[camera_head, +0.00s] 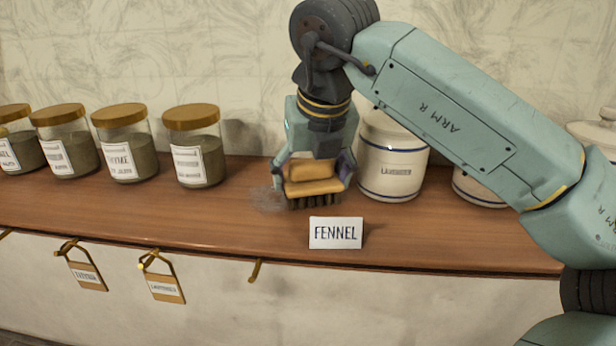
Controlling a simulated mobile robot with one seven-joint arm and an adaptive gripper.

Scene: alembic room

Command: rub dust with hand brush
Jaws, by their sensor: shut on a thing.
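My gripper (314,171) is shut on a hand brush (314,187) with a tan wooden body and dark bristles pointing down. The brush is at the wooden shelf top (120,210), behind a white card marked FENNEL. The bristles look to be at the shelf surface; I cannot tell if they press on it. A faint grey patch of dust (268,198) lies on the shelf just left of the bristles. Any dust under the brush is hidden.
Several glass jars with wooden lids (197,145) stand to the left. A white lavender crock (393,160) stands close to the right of my gripper. The FENNEL card (335,233) is at the front edge. Tags (163,285) hang below. The shelf front left is clear.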

